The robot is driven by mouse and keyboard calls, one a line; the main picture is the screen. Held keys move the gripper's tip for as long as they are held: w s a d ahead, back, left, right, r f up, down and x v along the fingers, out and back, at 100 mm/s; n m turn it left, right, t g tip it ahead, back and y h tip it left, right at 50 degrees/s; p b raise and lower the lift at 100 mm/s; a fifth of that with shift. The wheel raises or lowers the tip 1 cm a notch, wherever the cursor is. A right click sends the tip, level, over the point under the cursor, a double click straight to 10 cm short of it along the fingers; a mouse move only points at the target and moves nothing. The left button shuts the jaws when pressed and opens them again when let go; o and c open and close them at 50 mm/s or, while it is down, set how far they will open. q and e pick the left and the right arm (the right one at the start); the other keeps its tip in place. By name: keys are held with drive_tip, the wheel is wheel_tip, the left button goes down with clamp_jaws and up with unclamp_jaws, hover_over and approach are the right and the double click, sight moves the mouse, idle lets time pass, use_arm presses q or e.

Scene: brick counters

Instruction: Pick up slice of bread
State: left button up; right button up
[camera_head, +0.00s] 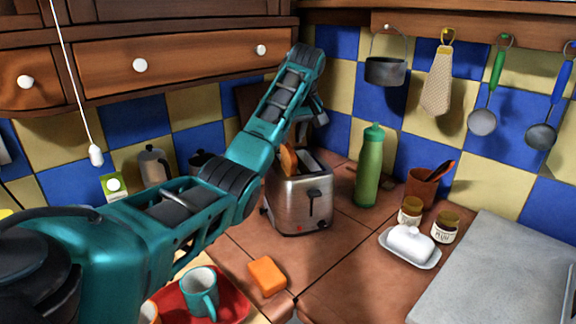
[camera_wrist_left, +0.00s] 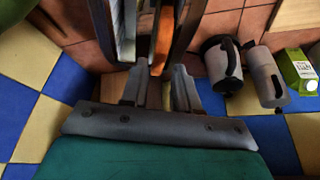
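The slice of bread (camera_head: 288,160) is brown-orange and sticks up from the left slot of the steel toaster (camera_head: 304,200). It also shows in the left wrist view as a thin orange strip (camera_wrist_left: 163,42), seen edge-on between dark toaster parts. My left gripper (camera_wrist_left: 158,84) is open, with a gap between its fingers. The bread lies straight beyond that gap, and I cannot tell whether the fingers touch it. In the head view my left arm reaches over behind the toaster, and its fingertips are hard to make out. My right gripper is in neither view.
A green bottle (camera_head: 369,165) stands right of the toaster. A butter dish (camera_head: 410,262), jars and a grey slab (camera_head: 500,275) lie farther right. An orange block (camera_head: 267,276) and a teal mug (camera_head: 201,292) are in front. Utensils hang on the tiled wall.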

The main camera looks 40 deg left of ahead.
sight(289, 147)
use_arm(q)
drive_tip(key=x, duration=0.6)
drive_tip(key=shift+w+a+f, duration=0.1)
drive_tip(key=shift+a+f, duration=0.05)
drive_tip(key=shift+f, duration=0.1)
clamp_jaws()
